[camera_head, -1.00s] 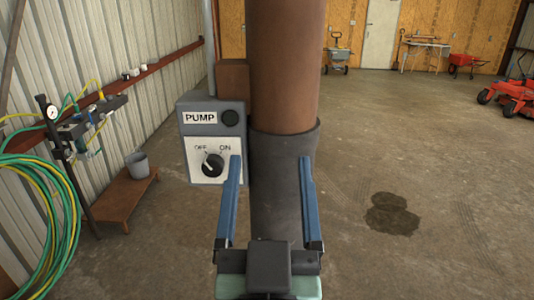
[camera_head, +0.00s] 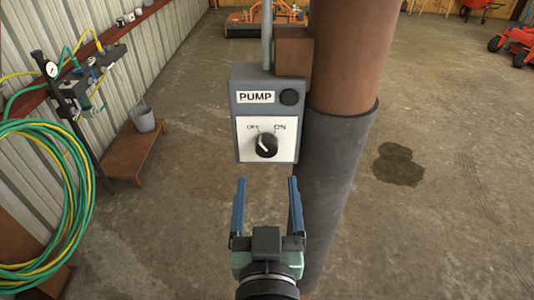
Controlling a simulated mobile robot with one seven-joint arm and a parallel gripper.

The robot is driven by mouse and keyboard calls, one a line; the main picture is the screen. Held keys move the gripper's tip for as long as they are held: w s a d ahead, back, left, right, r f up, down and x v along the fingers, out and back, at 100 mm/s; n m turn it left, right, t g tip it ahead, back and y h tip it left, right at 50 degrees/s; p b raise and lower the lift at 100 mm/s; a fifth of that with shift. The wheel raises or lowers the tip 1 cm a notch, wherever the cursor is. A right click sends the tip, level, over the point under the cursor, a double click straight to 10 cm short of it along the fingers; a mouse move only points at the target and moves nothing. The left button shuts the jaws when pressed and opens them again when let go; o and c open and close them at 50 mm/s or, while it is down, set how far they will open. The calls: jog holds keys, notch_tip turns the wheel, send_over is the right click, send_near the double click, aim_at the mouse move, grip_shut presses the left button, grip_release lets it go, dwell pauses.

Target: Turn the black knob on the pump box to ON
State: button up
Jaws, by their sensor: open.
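The grey pump box (camera_head: 241,118) hangs beside the brown post and carries a PUMP label and a dark round lamp (camera_head: 289,97). The black knob (camera_head: 266,145) sits on its white plate, below the words OFF and ON. The knob's white mark points up and left, towards OFF. My gripper (camera_head: 267,181) is open and empty, with its two blue fingers apart. In the picture it is just below the box, roughly lined up with the knob. It does not appear to touch the knob; the exact gap is hard to judge.
The thick brown post (camera_head: 350,60) with a dark grey sleeve (camera_head: 335,160) stands close right of the box. A low wooden bench (camera_head: 133,152) with a grey bucket (camera_head: 142,118) and a coiled green hose (camera_head: 75,215) are at the left. A dark stain (camera_head: 398,165) marks the open floor at the right.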

aim_at(268, 150)
jog(key=w+p, duration=0.2)
jog(key=w, duration=0.6)
jog(key=shift+r+p, duration=0.1)
jog(key=shift+p, duration=0.25)
grip_shut()
jog(key=shift+m, duration=0.3)
jog(key=shift+m+b, duration=0.65)
jog(key=shift+m, duration=0.35)
jog(key=m+b, duration=0.1)
jog(key=m, duration=0.3)
jog(key=m+b, duration=0.2)
jog(key=m, duration=0.5)
jog(key=shift+d, duration=0.1)
jog(key=shift+m, duration=0.3)
